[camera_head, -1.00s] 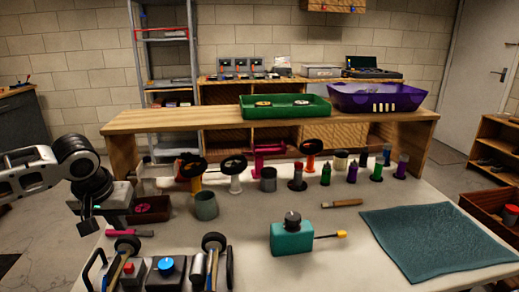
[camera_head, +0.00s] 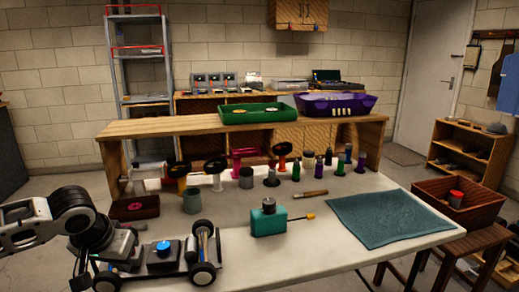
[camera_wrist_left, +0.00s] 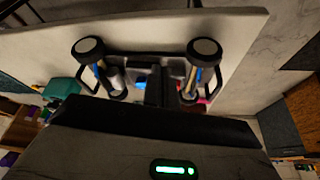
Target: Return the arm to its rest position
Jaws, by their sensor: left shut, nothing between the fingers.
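My left arm comes in from the left in the head view. Its gripper (camera_head: 80,280) hangs low beside the left end of the RC car (camera_head: 160,262) and is partly lost against the dark parts there. In the left wrist view the closed fingers (camera_wrist_left: 160,86) point at the car's chassis (camera_wrist_left: 140,58), between its two visible wheels. Nothing is held; whether the fingers touch the car cannot be told. The car stands at the table's front left, with a blue cap on top. My right gripper is in neither view.
A teal bottle (camera_head: 268,220), grey cup (camera_head: 192,201) and dark red tray (camera_head: 135,207) stand on the white table (camera_head: 310,248). Several coloured tools stand behind them. A teal mat (camera_head: 390,218) lies right. A brown crate (camera_head: 459,202) stands beyond the table's right edge.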

